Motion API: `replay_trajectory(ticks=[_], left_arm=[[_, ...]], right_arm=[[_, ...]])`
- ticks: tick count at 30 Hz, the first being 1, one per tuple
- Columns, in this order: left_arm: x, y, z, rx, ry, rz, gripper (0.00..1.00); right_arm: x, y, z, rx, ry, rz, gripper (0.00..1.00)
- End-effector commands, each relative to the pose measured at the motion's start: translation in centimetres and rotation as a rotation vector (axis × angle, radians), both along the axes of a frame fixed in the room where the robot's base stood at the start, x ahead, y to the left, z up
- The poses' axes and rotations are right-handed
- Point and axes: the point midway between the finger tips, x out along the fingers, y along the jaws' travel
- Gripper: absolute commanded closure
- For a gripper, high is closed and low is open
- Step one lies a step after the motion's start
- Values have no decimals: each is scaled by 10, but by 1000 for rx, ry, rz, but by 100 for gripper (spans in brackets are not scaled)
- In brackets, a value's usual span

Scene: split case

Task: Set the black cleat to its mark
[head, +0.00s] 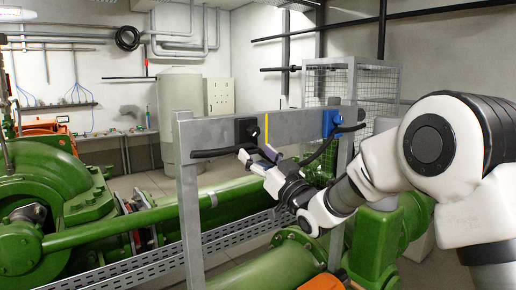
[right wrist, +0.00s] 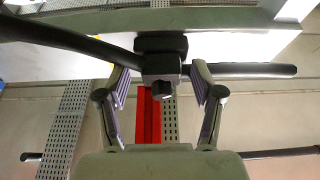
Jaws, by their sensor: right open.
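The black cleat (head: 246,130) sits on the grey crossbar (head: 215,132), left of a yellow mark (head: 267,128). In the right wrist view, the cleat (right wrist: 161,44) has a small block and knob below it. A black cable (head: 212,153) passes at the cleat; in the right wrist view it runs out to both sides. My right gripper (head: 257,155) is open just below and in front of the cleat. In the right wrist view its fingers (right wrist: 160,84) stand apart on either side of the cleat's block and knob. I cannot tell whether they touch the cable. My left gripper is not in view.
A blue cleat (head: 331,122) is on the crossbar's right part, with the cable near it. Upright posts (head: 188,215) carry the crossbar. Green machinery (head: 75,205) and a perforated tray (head: 235,240) lie behind and below. A wire cage (head: 360,85) stands at the back.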

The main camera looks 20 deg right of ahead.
Motion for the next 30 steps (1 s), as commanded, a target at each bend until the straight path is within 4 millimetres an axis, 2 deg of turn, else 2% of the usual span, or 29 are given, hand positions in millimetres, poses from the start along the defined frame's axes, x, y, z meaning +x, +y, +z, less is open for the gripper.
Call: replay_trajectory(ticks=[6,8,9,12,17,20,27,30], left_arm=[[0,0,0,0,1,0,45],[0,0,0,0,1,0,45],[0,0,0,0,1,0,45],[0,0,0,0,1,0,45],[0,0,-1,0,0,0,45],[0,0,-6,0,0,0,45],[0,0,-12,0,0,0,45],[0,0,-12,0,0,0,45]], right_arm=[[1,0,-1,1,1,0,33],[1,0,-1,1,1,-1,55],[1,0,-1,1,1,-1,69],[1,0,-1,1,2,-1,100],[2,-3,-2,2,2,-1,100],[7,-16,-2,5,1,-2,100],[23,-62,0,5,-3,-3,100],[26,-69,0,2,0,-2,100]])
